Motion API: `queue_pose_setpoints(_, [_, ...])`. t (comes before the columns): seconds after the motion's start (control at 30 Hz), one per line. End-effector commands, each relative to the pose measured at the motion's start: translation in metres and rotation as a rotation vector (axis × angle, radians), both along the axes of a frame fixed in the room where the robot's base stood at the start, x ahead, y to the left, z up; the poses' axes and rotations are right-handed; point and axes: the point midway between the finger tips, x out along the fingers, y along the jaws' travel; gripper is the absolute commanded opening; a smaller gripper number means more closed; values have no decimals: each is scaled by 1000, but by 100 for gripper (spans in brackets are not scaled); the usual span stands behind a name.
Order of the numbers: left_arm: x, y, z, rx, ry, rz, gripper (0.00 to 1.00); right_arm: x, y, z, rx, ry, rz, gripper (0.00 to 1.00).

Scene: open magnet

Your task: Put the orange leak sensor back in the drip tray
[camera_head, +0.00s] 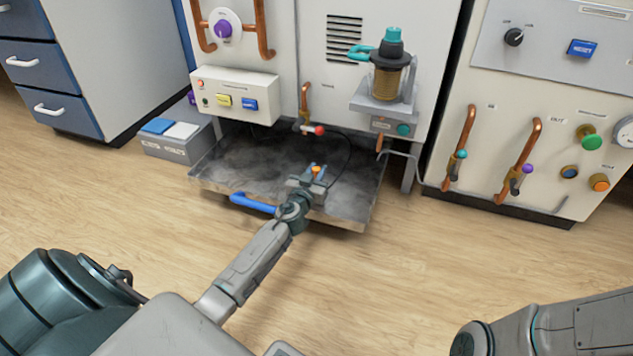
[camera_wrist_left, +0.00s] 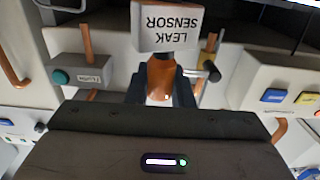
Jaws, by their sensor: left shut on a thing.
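The orange leak sensor (camera_head: 316,169) is small in the head view, between the fingertips of my left gripper (camera_head: 314,177). In the left wrist view the orange sensor (camera_wrist_left: 161,78) sits between the dark fingers of my left gripper (camera_wrist_left: 160,92), which is shut on it. A white "LEAK SENSOR" label (camera_wrist_left: 166,28) shows upside down just beyond it. The metal drip tray (camera_head: 345,221) lies low at the cabinet's foot, and the gripper is over its front part. I cannot tell whether the sensor touches the tray floor. My right gripper is out of view.
A blue handle (camera_head: 253,203) is on the tray's front. A red-tipped valve (camera_head: 318,130) and a thin dark cable (camera_head: 349,158) are at the tray's back. A canister (camera_head: 388,80) stands on a shelf above. A grey box (camera_head: 172,143) is left of the tray. The front floor is clear.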

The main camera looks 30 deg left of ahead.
Motion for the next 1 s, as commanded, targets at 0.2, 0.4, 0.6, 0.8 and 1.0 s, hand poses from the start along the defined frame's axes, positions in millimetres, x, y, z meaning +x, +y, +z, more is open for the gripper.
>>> queue_pose_setpoints(0.2, [0,0,-19,0,-2,0,0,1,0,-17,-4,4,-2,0])
queue_pose_setpoints(0.4, [0,0,-18,0,-1,0,0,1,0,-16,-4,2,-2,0])
queue_pose_setpoints(0.6, [0,0,-21,0,0,0,36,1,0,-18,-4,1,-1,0])
queue_pose_setpoints(0.8, [0,0,-21,0,0,0,42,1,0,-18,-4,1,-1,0])
queue_pose_setpoints(1.0, [0,0,-17,0,0,0,42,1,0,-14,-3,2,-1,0])
